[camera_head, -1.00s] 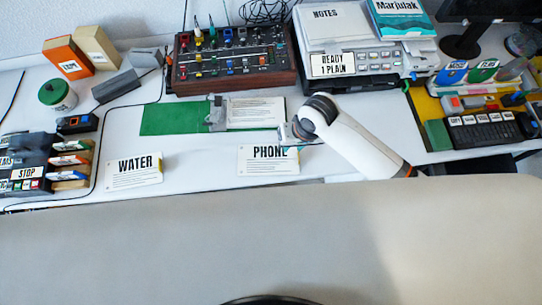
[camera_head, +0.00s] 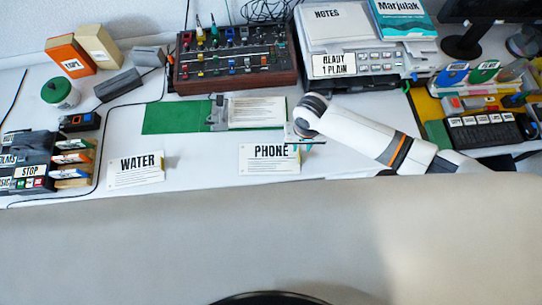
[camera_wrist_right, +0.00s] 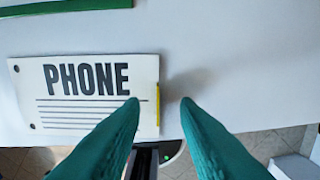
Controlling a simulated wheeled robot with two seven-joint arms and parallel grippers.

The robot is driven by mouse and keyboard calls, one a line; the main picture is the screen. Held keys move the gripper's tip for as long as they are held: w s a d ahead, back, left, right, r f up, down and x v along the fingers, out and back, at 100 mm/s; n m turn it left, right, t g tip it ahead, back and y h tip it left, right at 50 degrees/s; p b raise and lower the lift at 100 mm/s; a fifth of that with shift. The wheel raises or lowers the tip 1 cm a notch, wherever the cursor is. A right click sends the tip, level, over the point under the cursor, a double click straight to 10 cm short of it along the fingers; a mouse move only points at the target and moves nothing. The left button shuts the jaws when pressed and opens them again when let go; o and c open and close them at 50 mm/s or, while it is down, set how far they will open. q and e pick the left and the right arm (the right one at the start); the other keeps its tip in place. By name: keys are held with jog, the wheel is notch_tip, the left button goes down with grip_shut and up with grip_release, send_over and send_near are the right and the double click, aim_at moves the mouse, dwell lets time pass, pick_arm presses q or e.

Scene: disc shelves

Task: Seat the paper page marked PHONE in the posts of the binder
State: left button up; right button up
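The PHONE page (camera_head: 262,165) lies flat on the white table, left of my right gripper; in the right wrist view, the page (camera_wrist_right: 85,110) has two holes at its left edge and a yellow tab (camera_wrist_right: 158,104) at its right edge. My right gripper (camera_head: 299,146) is at the page's right end. Its teal fingertips (camera_wrist_right: 161,101) are apart, one on each side of the tab in that view, with nothing held. The green binder (camera_head: 175,117) lies open behind the page, with a metal post mechanism (camera_head: 218,113) in its middle and a printed sheet on its right side. My left gripper is out of view.
The WATER page (camera_head: 136,170) lies to the left on the table. A mixer panel (camera_head: 235,60) stands behind the binder. A printer-like machine (camera_head: 362,65) stands at the back right. A STOP-marked device (camera_head: 30,165) is at far left. The table between the two pages is clear.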

aim_at(300, 152)
notch_tip(300, 152, down, 4)
jog(key=shift+a+f, duration=0.1)
jog(key=shift+a, duration=0.05)
jog(key=shift+c, duration=0.6)
grip_shut()
